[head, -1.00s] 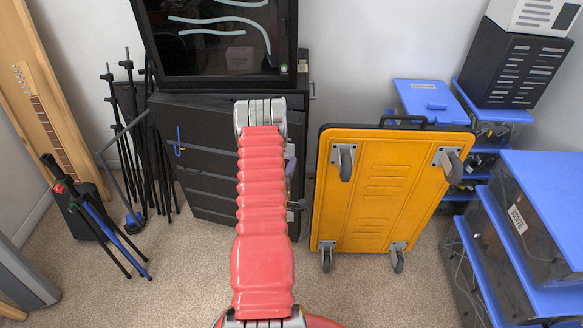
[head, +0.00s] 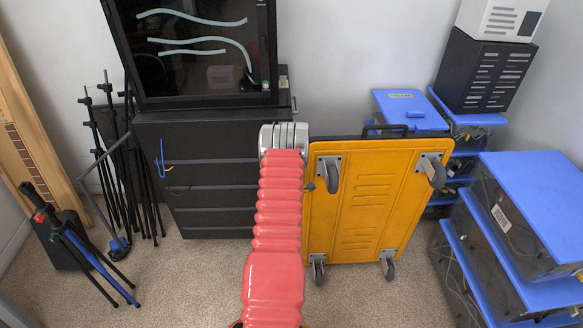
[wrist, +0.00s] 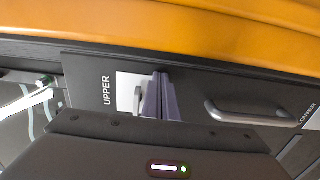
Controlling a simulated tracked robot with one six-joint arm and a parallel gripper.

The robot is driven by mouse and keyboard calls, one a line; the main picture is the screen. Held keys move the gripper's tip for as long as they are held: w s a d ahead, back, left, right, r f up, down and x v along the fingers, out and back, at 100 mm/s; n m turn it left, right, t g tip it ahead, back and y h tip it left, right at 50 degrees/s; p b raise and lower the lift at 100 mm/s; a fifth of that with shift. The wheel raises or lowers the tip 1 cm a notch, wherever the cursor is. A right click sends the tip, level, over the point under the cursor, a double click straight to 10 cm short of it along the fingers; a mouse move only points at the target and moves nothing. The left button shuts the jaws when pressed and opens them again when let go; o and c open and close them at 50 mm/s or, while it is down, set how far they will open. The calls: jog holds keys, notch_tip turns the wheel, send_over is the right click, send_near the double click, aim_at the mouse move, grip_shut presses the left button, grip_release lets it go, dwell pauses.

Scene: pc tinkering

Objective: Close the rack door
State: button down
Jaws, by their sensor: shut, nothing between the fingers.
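The rack is a tall black cabinet. Its upper part has a glass front (head: 200,50) with pale hoses behind it. Its lower front (head: 215,175) is dark with several horizontal ribs, and now looks roughly flush beneath the glass. I cannot tell whether a small gap is left, since my arm covers its right edge. In the head view my gripper is hidden behind my arm. In the wrist view my gripper (wrist: 160,97) is shut and empty, in front of a dark strip marked UPPER (wrist: 106,90) and LOWER. A silver handle (wrist: 245,115) lies to its right; contact is unclear.
A yellow wheeled cart (head: 360,205) stands upright close to the rack's right side. Blue-lidded boxes (head: 525,190) are stacked at the right. Black stands (head: 118,175) and a small tripod (head: 85,245) are at the left. Carpet in front of the rack is open.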

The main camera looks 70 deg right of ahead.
jog(key=shift+d, duration=0.45)
jog(key=v, duration=1.4)
jog(key=shift+s, duration=0.1)
dwell(0.4)
